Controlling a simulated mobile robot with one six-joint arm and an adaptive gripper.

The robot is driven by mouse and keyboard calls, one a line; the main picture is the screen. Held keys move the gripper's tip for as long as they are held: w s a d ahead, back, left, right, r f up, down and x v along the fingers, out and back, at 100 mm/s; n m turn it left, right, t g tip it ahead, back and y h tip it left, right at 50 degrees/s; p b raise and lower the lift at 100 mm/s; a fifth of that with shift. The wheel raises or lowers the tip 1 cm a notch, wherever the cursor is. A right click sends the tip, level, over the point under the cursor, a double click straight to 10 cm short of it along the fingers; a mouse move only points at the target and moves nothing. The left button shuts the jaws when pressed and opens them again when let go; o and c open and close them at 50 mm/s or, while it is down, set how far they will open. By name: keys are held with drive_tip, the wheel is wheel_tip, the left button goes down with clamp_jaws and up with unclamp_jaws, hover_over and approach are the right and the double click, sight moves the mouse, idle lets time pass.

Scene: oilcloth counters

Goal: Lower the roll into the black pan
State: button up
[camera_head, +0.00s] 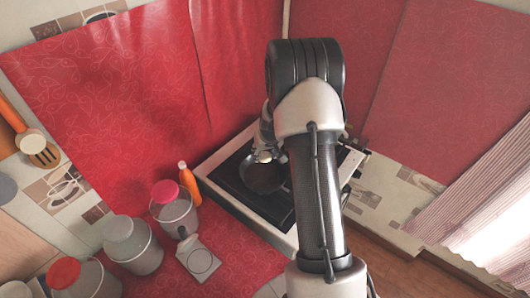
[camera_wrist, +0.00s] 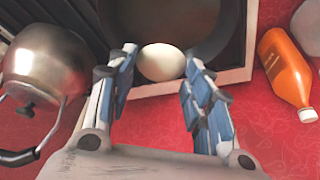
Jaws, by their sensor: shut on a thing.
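My gripper (camera_wrist: 160,68) is shut on a pale, round roll (camera_wrist: 162,62), which sits between the tips of its blue-padded fingers. The black pan (camera_wrist: 205,40) is just beyond the roll in the wrist view, and the roll overlaps its near edge in the picture. The height of the roll over the pan cannot be told. In the head view a dark round shape, apparently the pan (camera_head: 263,180), shows on the stove below my wrist. My arm hides part of the stove, and the roll cannot be made out there.
A steel pot (camera_wrist: 50,70) with a dark handle stands left in the wrist view. Several lidded jars (camera_head: 132,243) stand on the red oilcloth at the lower left.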

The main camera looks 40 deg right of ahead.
drive_tip(key=shift+f+b, duration=2.9)
drive_tip(key=shift+f, duration=0.05)
drive_tip(key=shift+f+b, duration=2.45)
drive_tip(key=shift+f, duration=0.05)
drive_tip(key=o, duration=1.2)
drive_tip(key=v, duration=1.2)
